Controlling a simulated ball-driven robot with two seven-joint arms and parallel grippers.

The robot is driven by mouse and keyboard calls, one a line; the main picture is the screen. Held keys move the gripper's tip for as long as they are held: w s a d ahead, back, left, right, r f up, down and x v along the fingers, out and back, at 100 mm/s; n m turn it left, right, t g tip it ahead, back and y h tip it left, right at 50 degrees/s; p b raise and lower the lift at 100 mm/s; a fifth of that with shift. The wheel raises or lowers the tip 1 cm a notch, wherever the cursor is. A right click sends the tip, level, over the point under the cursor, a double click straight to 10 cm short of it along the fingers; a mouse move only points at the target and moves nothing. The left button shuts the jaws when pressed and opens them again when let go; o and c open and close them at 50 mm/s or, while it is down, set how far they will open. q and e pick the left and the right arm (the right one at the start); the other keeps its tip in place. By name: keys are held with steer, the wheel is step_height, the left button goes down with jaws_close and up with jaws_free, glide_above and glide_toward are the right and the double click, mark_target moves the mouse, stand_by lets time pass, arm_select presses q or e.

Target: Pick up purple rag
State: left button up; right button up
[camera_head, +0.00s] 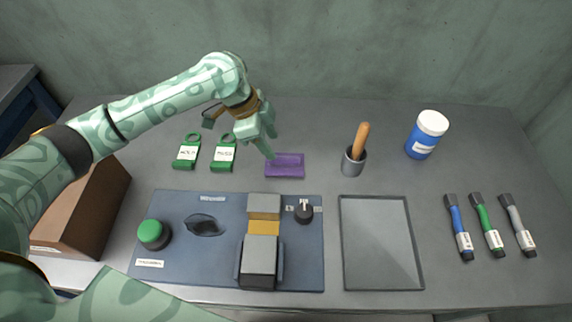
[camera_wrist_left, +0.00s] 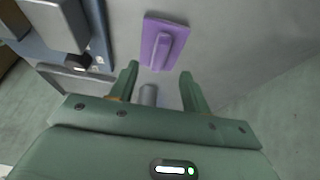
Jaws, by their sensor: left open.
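The purple rag (camera_head: 285,166) lies flat on the grey table, behind the blue panel and left of the grey cup. In the left wrist view the rag (camera_wrist_left: 162,42) has a raised ridge along its middle and lies just past the fingertips. My left gripper (camera_head: 267,146) is open and empty, above and beside the rag's left edge. In the left wrist view its two fingers (camera_wrist_left: 158,72) stand apart with nothing between them. My right gripper is not in view.
A grey cup (camera_head: 353,161) with a wooden-handled tool stands right of the rag. Two green tags (camera_head: 205,153) lie to its left. The blue panel (camera_head: 180,258) carries a green button and a grey block. A blue jar (camera_head: 420,146), grey tray (camera_head: 380,240) and several markers (camera_head: 487,226) lie right.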

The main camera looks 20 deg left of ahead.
mark_target(284, 158)
arm_select(q)
steer(key=shift+d+f, duration=0.3)
steer(key=shift+f, duration=0.35)
steer(key=b+x, duration=0.3)
steer(key=x, duration=0.2)
steer(key=shift+w+d+f+b, duration=0.1)
steer(key=shift+w+d+b, duration=0.15)
steer(key=shift+b, duration=0.15)
steer(key=shift+s+r, duration=0.1)
steer(key=shift+r, duration=0.15)
jaws_close()
